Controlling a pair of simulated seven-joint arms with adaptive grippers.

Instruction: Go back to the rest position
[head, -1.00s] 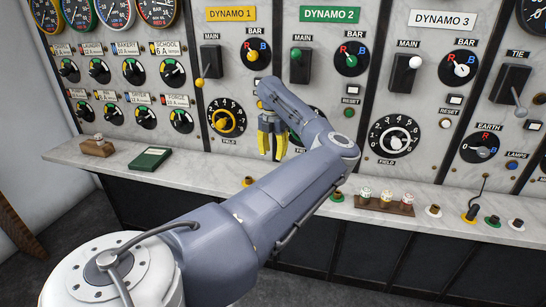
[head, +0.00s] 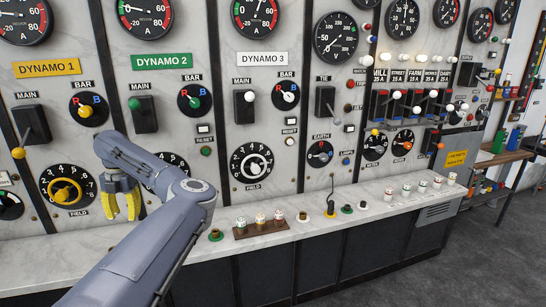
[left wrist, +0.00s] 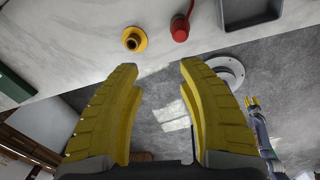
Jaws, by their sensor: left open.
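My left gripper (head: 122,214) points down in front of the Dynamo 1 and Dynamo 2 panels, above the ledge, with its arm reaching in from the lower left. Its yellow fingers stand apart. In the left wrist view the same gripper (left wrist: 159,68) is open, with nothing between its fingers but grey floor behind. At the right of that view is a small gripper with yellow fingers (left wrist: 252,102), which looks like my right one; it is too small to tell whether it is open. My right arm does not show in the head view.
The marble ledge (head: 370,205) carries a wooden block of fuses (head: 262,229), a row of sockets, an upright plug with a cord (head: 330,207) and several white pots. Levers and knobs, such as the Dynamo 1 main lever (head: 19,152), project near my arm. Floor at right is clear.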

